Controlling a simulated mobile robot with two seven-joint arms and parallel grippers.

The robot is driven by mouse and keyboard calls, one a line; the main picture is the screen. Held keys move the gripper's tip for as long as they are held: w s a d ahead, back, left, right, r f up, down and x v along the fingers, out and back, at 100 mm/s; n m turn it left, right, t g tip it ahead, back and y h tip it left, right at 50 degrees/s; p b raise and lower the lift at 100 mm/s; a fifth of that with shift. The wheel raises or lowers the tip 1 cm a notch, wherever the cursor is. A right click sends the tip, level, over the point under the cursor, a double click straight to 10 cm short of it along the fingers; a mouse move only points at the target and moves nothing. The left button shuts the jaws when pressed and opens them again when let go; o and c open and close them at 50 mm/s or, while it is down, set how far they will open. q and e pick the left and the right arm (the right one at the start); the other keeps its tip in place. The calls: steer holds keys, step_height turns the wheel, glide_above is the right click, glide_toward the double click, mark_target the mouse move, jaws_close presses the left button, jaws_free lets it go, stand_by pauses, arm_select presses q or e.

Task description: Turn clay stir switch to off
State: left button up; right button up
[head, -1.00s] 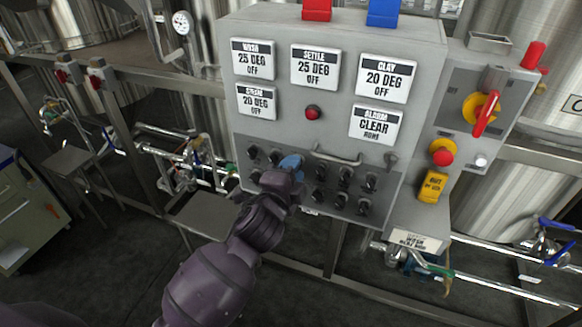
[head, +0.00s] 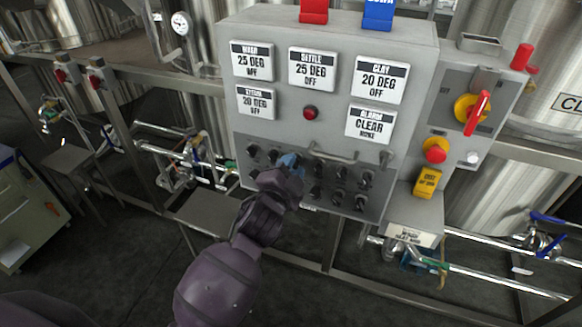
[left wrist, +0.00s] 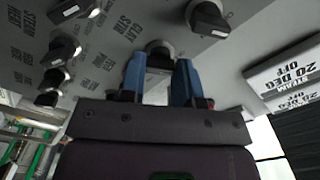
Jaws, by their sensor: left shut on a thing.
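My left gripper (head: 289,163) is at the lower left part of the grey control panel, its blue fingertips against the knob rows. In the left wrist view its two blue fingers (left wrist: 158,82) stand on either side of a dark switch knob (left wrist: 159,50) and are shut on it. A "CLAY STIR" label (left wrist: 129,37) is printed beside this knob; the fingers and glare hide the knob's pointer. The clay display (head: 380,80) reads 20 DEG, OFF. My right gripper is not in view.
Neighbouring knobs (left wrist: 208,18) sit close around the fingers. A metal handle bar (head: 333,156) juts out right of the gripper. A red emergency button (head: 435,151) and a red-yellow rotary switch (head: 474,112) are on the right side box. Pipes run below.

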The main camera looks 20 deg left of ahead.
arm_select(q)
steer(key=o, duration=0.9)
steer(key=s, duration=1.1)
steer(key=shift+a, duration=0.15)
steer(key=shift+w, duration=0.1)
